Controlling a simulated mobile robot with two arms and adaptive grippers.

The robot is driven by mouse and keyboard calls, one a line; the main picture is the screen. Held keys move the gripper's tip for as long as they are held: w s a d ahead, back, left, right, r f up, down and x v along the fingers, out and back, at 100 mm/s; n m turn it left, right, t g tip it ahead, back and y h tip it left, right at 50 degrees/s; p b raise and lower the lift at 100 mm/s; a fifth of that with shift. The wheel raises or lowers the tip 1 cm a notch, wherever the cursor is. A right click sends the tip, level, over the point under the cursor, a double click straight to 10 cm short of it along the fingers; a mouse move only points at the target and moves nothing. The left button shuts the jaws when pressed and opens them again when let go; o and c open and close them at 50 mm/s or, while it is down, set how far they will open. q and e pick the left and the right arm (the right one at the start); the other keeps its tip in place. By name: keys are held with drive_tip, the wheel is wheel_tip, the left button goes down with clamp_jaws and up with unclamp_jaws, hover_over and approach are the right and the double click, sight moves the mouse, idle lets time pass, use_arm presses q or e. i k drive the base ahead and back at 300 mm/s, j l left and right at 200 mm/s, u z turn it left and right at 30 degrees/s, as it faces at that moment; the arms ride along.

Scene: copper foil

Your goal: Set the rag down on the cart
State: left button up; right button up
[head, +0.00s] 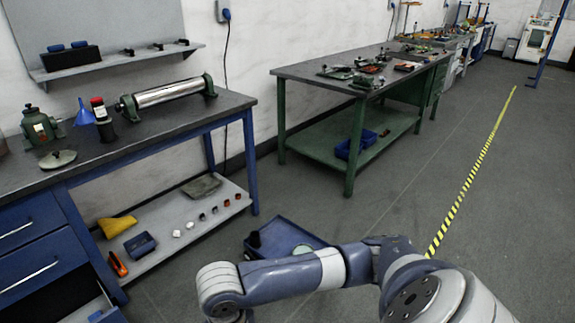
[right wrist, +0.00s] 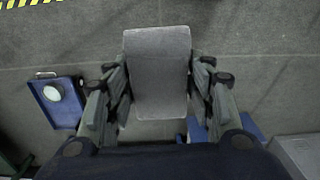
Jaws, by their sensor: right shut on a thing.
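My right gripper (right wrist: 160,95) is shut on a grey, flat, rounded rectangular piece that looks like the folded rag (right wrist: 158,70). The rag lies between the two fingers and reaches out past their tips, above the floor. A blue tray-like top (head: 285,240), which seems to be the cart, stands on the floor beyond my right arm in the head view, partly hidden by the arm. A blue tray (right wrist: 63,118) with a round pale item also shows at the left of the right wrist view, apart from the rag. My left gripper is in neither view.
A workbench (head: 150,135) with a roller machine stands at left; its lower shelf (head: 165,240) holds a grey flat piece (head: 201,187) and small parts. A green-legged table (head: 310,75) stands behind. Floor right of the cart is clear up to the yellow-black line (head: 470,180).

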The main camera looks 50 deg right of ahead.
sight(282, 235)
drive_tip(key=i+l+z, duration=0.15)
drive_tip(key=z, duration=1)
drive_tip(key=i+j+z, duration=0.2)
drive_tip(key=i+z, duration=0.15)
drive_tip(key=i, duration=0.25)
drive_tip(key=i+j+z, duration=0.35)
drive_tip(key=i, duration=0.2)
drive_tip(key=i+j+z, duration=0.4)
drive_tip(key=i+j, duration=0.55)
drive_tip(key=j, duration=0.15)
drive_tip(key=i+j, duration=0.6)
drive_tip(key=j, duration=0.1)
